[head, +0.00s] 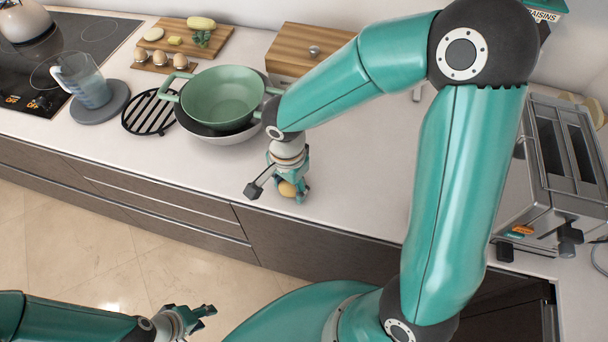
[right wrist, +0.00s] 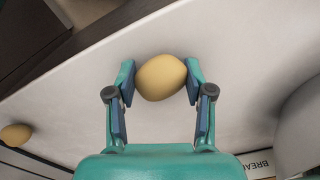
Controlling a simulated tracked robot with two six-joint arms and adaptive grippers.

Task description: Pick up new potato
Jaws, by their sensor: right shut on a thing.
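The new potato (right wrist: 160,77) is smooth, oval and yellow-tan. In the right wrist view it sits between the two fingertips of my right gripper (right wrist: 160,82), touched on both sides. In the head view the potato (head: 287,188) is partly covered by the fingers of my right gripper (head: 291,187), low over the front part of the white counter. I cannot tell whether the potato still touches the counter. My left gripper (head: 193,318) is at the bottom of the head view, over the floor and away from the potato; its jaw gap is unclear.
A green pan (head: 223,95) stands left of my right gripper. A black trivet (head: 150,112), a measuring jug (head: 82,82) and a wooden egg holder (head: 163,66) are farther left. A toaster (head: 560,165) stands at right. Another round tan thing (right wrist: 15,135) shows in the right wrist view.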

